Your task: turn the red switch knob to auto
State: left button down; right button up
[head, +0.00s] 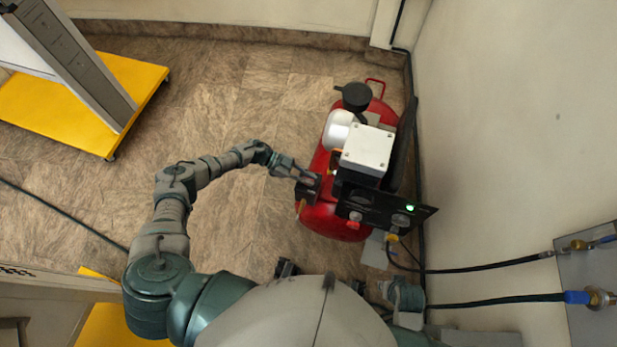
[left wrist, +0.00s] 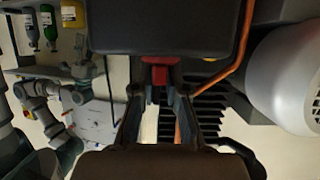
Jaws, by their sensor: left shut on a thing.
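The red switch knob (left wrist: 160,73) shows in the left wrist view on the edge of a black switch box (left wrist: 165,25). My left gripper (left wrist: 160,92) reaches up to it, its two dark fingers on either side of the knob and closed on it. In the head view my left gripper (head: 309,187) is at the left side of the red compressor (head: 335,222), beside its black parts. The knob is hidden there. Any marking for auto cannot be read. My right gripper cannot be made out.
A black panel (head: 378,210) with gauges and a green light (head: 410,208) is at the compressor's front. A wall (head: 510,130) stands close on the right, with hoses (head: 490,265) running to it. A yellow-based stand (head: 125,75) is at upper left. Floor between is clear.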

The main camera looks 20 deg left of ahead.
pick_arm(q)
jog(key=c, duration=1.2)
grip_release()
jog(key=v, duration=1.2)
jog(key=shift+a+f, duration=0.1)
jog(key=shift+a, duration=0.1)
